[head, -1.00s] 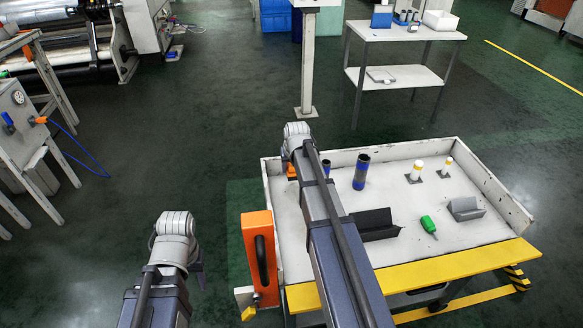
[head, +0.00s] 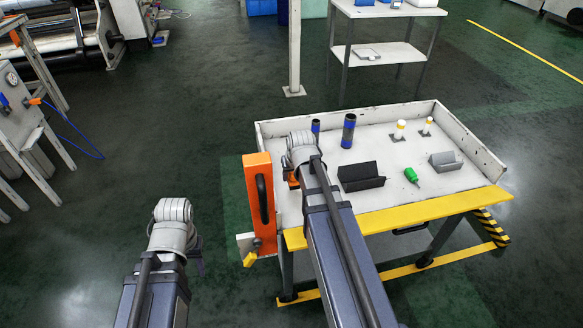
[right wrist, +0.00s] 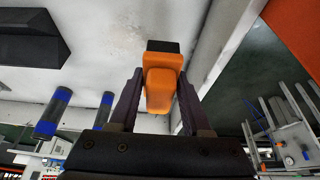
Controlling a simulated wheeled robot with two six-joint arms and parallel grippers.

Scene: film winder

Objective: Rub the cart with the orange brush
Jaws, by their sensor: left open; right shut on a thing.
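The cart (head: 400,138) has a worn white tray top with raised walls, a yellow front edge and an orange panel with a black handle on its left side. My right gripper (head: 292,180) is over the left part of the tray. It is shut on the orange brush (right wrist: 160,88), whose dark end points at the white surface in the right wrist view. I cannot tell whether that end touches the cart. In the head view, the brush is mostly hidden by my arm. My left gripper (head: 200,262) is open and empty, left of the cart, over the floor.
On the tray are blue-black cylinders (head: 348,131), a black angled block (head: 361,177), a green item (head: 411,175), a grey block (head: 446,161) and yellow-white posts (head: 399,130). A white shelf table (head: 378,60) stands behind. The floor left of the cart is clear.

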